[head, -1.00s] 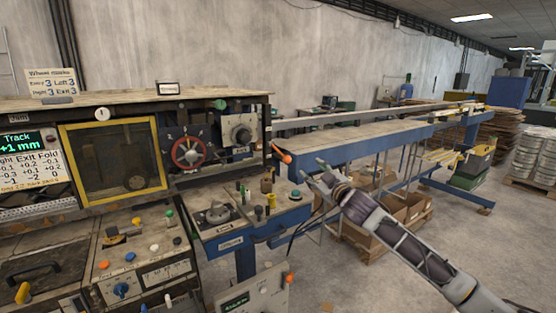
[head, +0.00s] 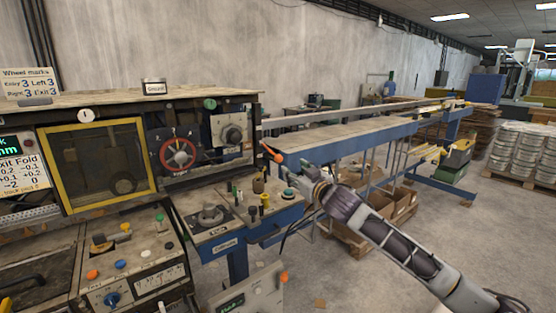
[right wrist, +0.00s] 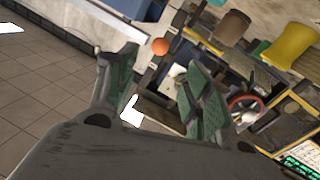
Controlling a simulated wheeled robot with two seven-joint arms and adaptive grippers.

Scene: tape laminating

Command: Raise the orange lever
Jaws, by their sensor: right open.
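An orange-tipped lever (head: 277,157) sticks out at the right end of the machine cabinet, its dark rod sloping down to the right. My right gripper (head: 292,167) is open and empty, just right of and slightly below the orange tip in the head view. In the right wrist view an orange ball knob (right wrist: 160,46) shows in the gap between the open green-padded fingers of the gripper (right wrist: 163,62), beyond their tips. I cannot tell the exact distance. A second orange knob (head: 284,277) stands on a lower box. My left gripper is not in view.
A panel with a round handwheel (head: 178,153) and a grey dial panel (head: 231,134) lie left of the lever. A small table (head: 278,216) with knobs and spools stands below. A long blue conveyor (head: 345,144) runs behind to the right.

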